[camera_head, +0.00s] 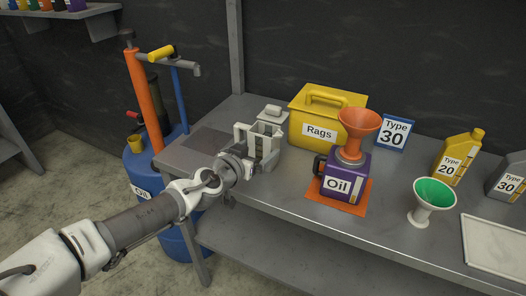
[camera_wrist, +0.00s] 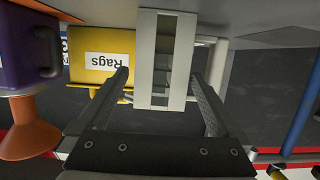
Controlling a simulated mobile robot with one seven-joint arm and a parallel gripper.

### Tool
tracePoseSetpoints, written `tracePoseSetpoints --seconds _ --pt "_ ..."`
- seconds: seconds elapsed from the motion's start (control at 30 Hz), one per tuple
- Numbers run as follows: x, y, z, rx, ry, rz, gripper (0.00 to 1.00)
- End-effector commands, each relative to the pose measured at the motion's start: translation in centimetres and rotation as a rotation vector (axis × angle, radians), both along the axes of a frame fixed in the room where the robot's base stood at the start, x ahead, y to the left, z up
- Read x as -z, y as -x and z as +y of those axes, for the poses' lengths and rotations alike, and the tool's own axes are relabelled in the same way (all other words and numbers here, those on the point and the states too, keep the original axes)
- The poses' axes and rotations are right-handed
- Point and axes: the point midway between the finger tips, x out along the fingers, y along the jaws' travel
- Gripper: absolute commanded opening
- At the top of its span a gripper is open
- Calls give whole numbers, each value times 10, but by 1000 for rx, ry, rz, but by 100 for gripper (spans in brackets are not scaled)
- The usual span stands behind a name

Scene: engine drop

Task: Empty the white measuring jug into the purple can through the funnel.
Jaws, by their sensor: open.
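The white measuring jug (camera_head: 271,116) stands upright on the bench near its left end, partly hidden by my gripper (camera_head: 252,146). In the wrist view the jug (camera_wrist: 152,45) shows as a pale upright body between the fingers of my gripper (camera_wrist: 158,82). The fingers are open, with gaps on both sides. The jug's contents cannot be seen. The purple can (camera_head: 362,163), labelled Oil, stands to the right, with the orange funnel (camera_head: 358,122) upright in its top. The can (camera_wrist: 16,48) and funnel (camera_wrist: 24,128) also show upside down at the wrist view's left.
The yellow Rags box (camera_head: 299,111) stands behind, between jug and can. An orange mat (camera_head: 333,199) lies under the can. A green-lined funnel (camera_head: 433,197), yellow bottle (camera_head: 460,151), grey bottle (camera_head: 508,178) and pale tray (camera_head: 494,246) are right. A blue drum (camera_head: 146,180) stands left.

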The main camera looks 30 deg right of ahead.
Motion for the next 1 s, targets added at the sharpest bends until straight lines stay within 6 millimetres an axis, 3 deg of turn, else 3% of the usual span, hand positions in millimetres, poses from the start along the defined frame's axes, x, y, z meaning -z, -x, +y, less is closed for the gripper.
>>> tracePoseSetpoints --seconds 0.3,0.7,1.0 --pt "9 -25 -29 3 -1 1 100" --pt "10 -30 -34 1 -1 1 98" --pt "10 -30 -34 1 0 0 44"
